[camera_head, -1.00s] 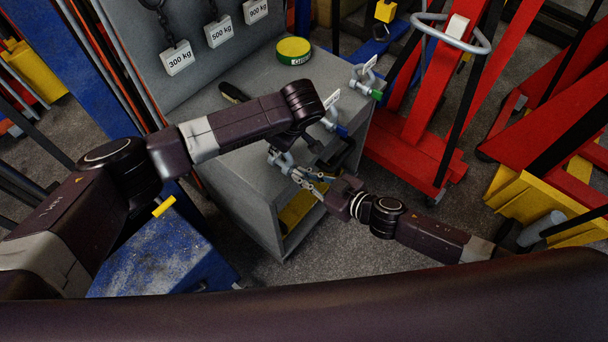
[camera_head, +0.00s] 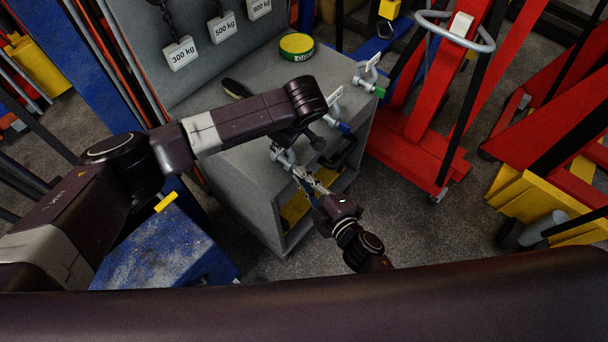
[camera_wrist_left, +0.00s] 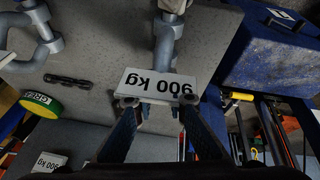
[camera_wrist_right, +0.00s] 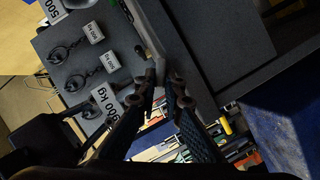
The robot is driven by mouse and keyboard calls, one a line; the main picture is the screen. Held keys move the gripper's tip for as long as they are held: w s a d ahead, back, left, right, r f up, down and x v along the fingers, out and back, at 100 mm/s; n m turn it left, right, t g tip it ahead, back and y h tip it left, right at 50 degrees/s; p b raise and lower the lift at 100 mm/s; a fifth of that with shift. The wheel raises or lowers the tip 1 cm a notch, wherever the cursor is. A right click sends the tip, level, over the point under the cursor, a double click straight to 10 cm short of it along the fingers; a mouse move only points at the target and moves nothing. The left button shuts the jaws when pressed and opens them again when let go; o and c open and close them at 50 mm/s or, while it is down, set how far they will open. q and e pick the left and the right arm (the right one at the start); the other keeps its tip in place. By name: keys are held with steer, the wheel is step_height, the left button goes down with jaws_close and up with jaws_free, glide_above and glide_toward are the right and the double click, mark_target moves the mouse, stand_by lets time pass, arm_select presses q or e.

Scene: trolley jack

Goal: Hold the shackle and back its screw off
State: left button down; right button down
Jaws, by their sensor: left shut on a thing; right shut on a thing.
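A grey shackle (camera_head: 283,157) sits at the near edge of the grey bench. My right gripper (camera_head: 302,174) reaches it from the front and is shut on its screw; the right wrist view shows the fingers (camera_wrist_right: 160,90) close together at a grey metal end. My left arm passes over the bench and its gripper is mostly hidden behind its own wrist in the head view. In the left wrist view the left fingers (camera_wrist_left: 158,103) are at the grey shackle (camera_wrist_left: 168,48) with a white 900 kg tag (camera_wrist_left: 160,83). The exact left contact is hidden by the tag.
Two more shackles, one with a blue end (camera_head: 341,126) and one with a green end (camera_head: 370,80), stand along the bench edge. Red lifting equipment (camera_head: 425,130) stands right. Open floor lies below right of the bench.

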steer(key=shift+a+n+t, duration=0.2)
steer(key=shift+n+t, duration=0.2)
steer(key=shift+n, duration=0.5)
steer(key=shift+f, duration=0.1)
steer(key=c, duration=2)
jaws_free()
steer(key=shift+c, duration=0.2)
steer(key=shift+d, duration=0.1)
